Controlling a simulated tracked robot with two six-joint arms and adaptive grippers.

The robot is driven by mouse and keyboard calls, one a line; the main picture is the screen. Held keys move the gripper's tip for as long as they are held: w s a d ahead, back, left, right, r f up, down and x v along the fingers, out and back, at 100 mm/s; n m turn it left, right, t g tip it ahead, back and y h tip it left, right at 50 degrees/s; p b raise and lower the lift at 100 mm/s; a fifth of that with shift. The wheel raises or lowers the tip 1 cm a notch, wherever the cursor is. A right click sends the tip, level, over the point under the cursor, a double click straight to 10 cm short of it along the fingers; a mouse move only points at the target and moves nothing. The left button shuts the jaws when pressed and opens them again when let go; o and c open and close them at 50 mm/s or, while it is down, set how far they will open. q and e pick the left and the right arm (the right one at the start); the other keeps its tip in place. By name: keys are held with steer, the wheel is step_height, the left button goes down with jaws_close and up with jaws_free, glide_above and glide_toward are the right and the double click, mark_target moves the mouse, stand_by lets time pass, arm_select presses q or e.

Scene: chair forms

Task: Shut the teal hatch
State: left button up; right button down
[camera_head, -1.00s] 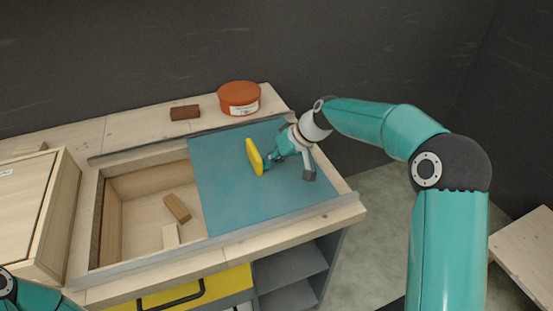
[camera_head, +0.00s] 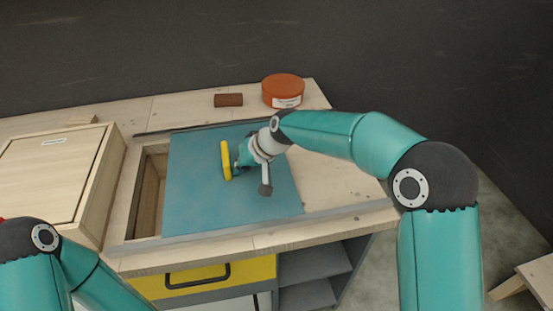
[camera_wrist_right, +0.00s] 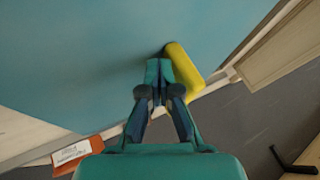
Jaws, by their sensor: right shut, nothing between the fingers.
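The teal hatch (camera_head: 200,205) is a flat sliding panel set between two grey rails in the wooden worktop. It covers most of the opening (camera_head: 150,190), and a narrow gap shows at its left. A yellow handle (camera_head: 226,160) stands up from the hatch; it also shows in the right wrist view (camera_wrist_right: 183,65). My right gripper (camera_head: 238,166) is shut and empty, with its fingertips at the right side of the handle; contact is hard to tell. In the wrist view its fingers (camera_wrist_right: 158,82) are together beside the handle. My left gripper is out of view.
A pale wooden box (camera_head: 50,170) stands left of the opening. An orange round tub (camera_head: 283,90) and a brown block (camera_head: 228,100) rest behind the far rail. A yellow drawer (camera_head: 245,270) is below the worktop. Bare worktop (camera_head: 340,185) lies to the right.

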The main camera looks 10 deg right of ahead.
steer(key=p, duration=0.3)
glide_toward(188, 180)
steer(key=x, duration=0.5)
steer(key=shift+w+d+f, duration=0.1)
steer(key=shift+d+f, duration=0.05)
steer(key=shift+f, duration=0.05)
steer(key=shift+a, duration=0.25)
steer(key=shift+b, duration=0.3)
